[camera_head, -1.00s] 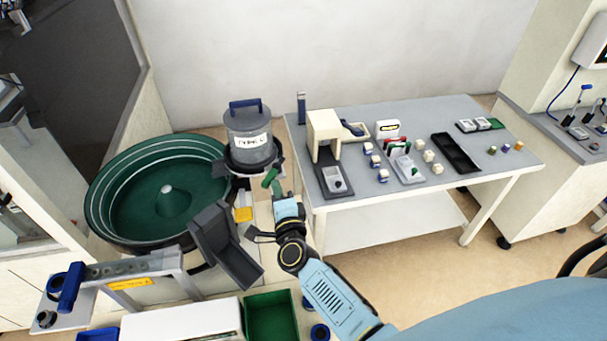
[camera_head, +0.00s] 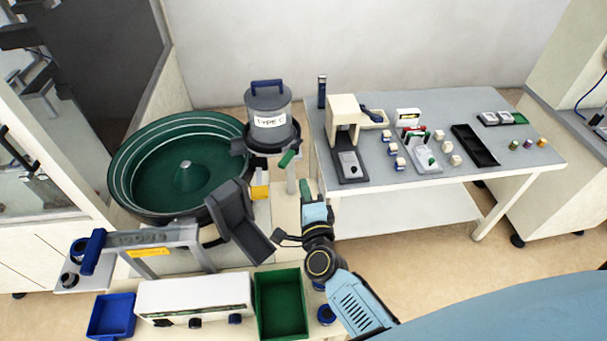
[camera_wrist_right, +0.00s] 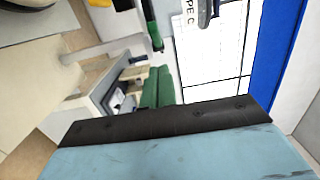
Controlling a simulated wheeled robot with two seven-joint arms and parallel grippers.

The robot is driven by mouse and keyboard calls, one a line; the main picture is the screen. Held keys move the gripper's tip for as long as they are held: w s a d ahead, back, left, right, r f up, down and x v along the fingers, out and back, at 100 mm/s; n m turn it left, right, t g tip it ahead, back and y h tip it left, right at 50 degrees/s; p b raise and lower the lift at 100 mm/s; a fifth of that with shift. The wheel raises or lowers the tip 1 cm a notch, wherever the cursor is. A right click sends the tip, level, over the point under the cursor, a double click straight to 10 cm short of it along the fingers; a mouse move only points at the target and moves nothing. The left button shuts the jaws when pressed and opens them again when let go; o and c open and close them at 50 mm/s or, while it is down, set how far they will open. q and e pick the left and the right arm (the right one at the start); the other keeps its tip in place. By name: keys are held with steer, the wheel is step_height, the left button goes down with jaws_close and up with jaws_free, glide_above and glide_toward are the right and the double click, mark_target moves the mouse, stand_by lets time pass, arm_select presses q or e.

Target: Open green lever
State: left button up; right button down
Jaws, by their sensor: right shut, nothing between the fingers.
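The green lever (camera_head: 288,158) sticks out under the grey hopper labelled TYPE C (camera_head: 268,112), slanting down to the left in the head view. In the right wrist view the lever (camera_wrist_right: 150,25) is near the top, with a dark end. My right gripper (camera_head: 306,188) has green fingertips and is below and slightly right of the lever, with a gap between them. Its fingers (camera_wrist_right: 155,88) are closed together and empty in the wrist view, apart from the lever. My left gripper is not in view.
The green bowl feeder (camera_head: 150,165) stands left of the hopper. A dark chute (camera_head: 236,215) is left of my right gripper. A green bin (camera_head: 281,303), a white control box (camera_head: 195,298) and a blue bin (camera_head: 110,315) are in front. A grey table (camera_head: 395,106) stands right.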

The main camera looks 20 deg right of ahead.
steer(key=s+a, duration=0.1)
steer(key=s, duration=0.1)
steer(key=s+a, duration=0.2)
steer(key=shift+s+a+f+b, duration=0.1)
steer(key=shift+s+a+b, duration=0.05)
steer(key=shift+a+b, duration=0.15)
steer(key=shift+d, duration=0.1)
